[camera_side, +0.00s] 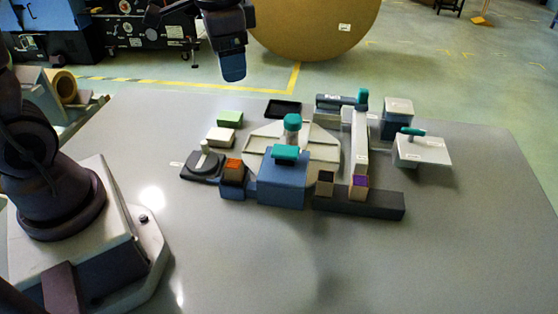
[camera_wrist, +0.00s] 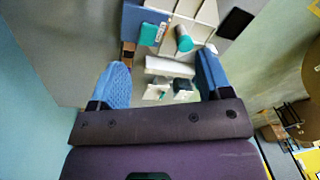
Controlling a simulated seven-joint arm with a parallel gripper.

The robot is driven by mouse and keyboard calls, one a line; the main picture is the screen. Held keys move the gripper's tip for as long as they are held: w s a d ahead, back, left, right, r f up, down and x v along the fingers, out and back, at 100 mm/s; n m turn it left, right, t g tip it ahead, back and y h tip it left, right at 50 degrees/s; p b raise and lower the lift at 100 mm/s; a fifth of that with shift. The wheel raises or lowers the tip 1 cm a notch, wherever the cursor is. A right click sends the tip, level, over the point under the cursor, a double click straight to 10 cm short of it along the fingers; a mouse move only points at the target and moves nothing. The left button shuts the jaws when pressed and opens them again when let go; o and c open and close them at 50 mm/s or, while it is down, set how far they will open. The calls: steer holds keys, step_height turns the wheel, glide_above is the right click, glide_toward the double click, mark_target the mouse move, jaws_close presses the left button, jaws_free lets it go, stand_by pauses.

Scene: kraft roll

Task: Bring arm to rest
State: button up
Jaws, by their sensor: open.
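My gripper (camera_side: 232,72) hangs in the air above the far edge of the table, well clear of everything on it. In the wrist view my gripper (camera_wrist: 160,82) shows two blue fingers spread wide apart. I see nothing held between them; objects lower down on the table show through the gap. The table (camera_side: 250,255) carries a cluster of parts around a pale round plate (camera_side: 325,148). A blue block with a teal top (camera_side: 282,185) stands in front of the plate.
A long dark bar (camera_side: 385,205) lies at the cluster's front. A white box with a teal handle (camera_side: 425,150) is at the right. Green (camera_side: 230,118) and cream (camera_side: 220,137) blocks lie left. A large brown roll (camera_side: 318,28) stands behind the table. The front table is bare.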

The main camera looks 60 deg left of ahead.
steer(key=s+d+r+n+t, duration=0.1)
steer(key=s+r+t, duration=0.1)
steer(key=s, duration=0.4)
steer(key=s+d+r+n+t, duration=0.1)
steer(key=s+r+n+t, duration=0.1)
steer(key=s, duration=0.4)
steer(key=shift+d+r+h, duration=0.25)
steer(key=shift+r+h, duration=0.15)
steer(key=shift+r, duration=0.45)
